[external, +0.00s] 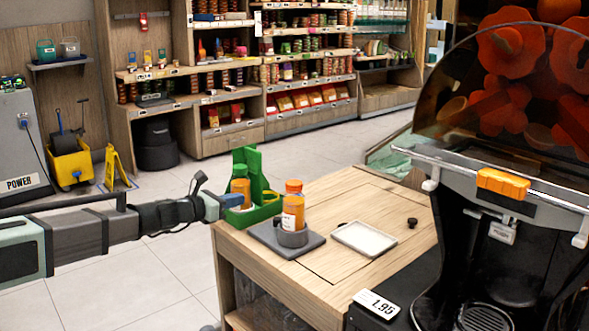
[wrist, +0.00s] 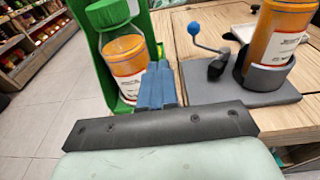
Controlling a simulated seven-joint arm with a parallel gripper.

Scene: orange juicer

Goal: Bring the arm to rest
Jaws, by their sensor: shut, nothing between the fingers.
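My gripper (external: 210,207) is at the left edge of the wooden counter, beside a green holder (external: 262,211). In the wrist view its blue fingers (wrist: 158,84) are together with nothing between them. A green-capped juice bottle (external: 240,187) stands in the green holder; it also shows close ahead of the fingers in the wrist view (wrist: 125,60). I cannot tell whether the fingers touch it. An orange-capped juice bottle (external: 293,205) stands upright in a dark cup on a grey base (external: 270,238). A blue-knobbed crank (wrist: 194,29) is beside it in the wrist view.
A pale tray (external: 364,238) and a small black knob (external: 412,222) lie on the wooden counter (external: 345,195). The large juicer machine (external: 500,190) stands at the right. Stocked shelves (external: 300,60) are at the back. Open floor (external: 110,275) lies left of the counter.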

